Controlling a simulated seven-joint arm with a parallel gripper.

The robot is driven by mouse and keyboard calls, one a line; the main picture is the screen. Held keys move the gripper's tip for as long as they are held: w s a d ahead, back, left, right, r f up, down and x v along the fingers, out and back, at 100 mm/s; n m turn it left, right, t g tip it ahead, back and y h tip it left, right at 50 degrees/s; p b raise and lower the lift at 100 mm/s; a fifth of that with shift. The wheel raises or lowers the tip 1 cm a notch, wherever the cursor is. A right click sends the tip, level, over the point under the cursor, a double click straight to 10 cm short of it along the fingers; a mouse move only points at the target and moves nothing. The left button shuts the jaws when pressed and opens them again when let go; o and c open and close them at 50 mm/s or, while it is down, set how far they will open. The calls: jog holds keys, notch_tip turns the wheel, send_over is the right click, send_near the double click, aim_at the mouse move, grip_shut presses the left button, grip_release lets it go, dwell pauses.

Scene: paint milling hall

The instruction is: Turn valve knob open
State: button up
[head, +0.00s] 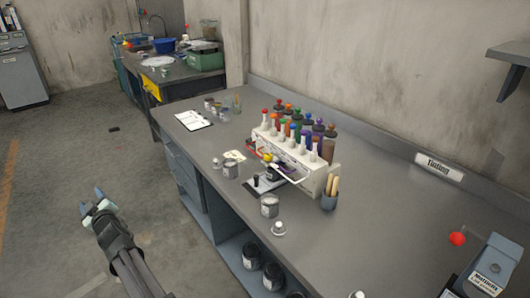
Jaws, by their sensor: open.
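I cannot tell for sure which part is the valve knob. A small yellow knob (267,157) shows at the front of the white rack, near a red bar and a pale angled handle. A red ball (457,239) sits beside a blue-grey machine (494,268) at the right edge, partly cut off by the frame. My gripper (92,194) is open and empty at the left, over the floor. It is well apart from the bench and from both of these parts.
The grey bench (390,210) carries a white rack (300,171) of bottles with coloured tops, tins (269,206), a cup of wooden handles (329,201) and a clipboard (193,121). Dark jars stand on its lower shelf. A wall shelf (512,55) juts out upper right. The bench's right part is mostly clear.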

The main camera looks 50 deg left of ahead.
jog(key=a+r+m+t, duration=0.1)
jog(key=a+r+m, duration=0.1)
jog(key=a+r, duration=0.35)
jog(key=w+r+m+t+h, duration=0.25)
jog(key=w+m, duration=0.25)
jog(key=w, duration=0.9)
jog(key=m+g+h, duration=0.1)
jog(key=m+h, duration=1.4)
send_near(268, 155)
notch_tip(268, 155, down, 8)
jog(key=shift+f, duration=0.25)
jog(key=shift+c, duration=0.5)
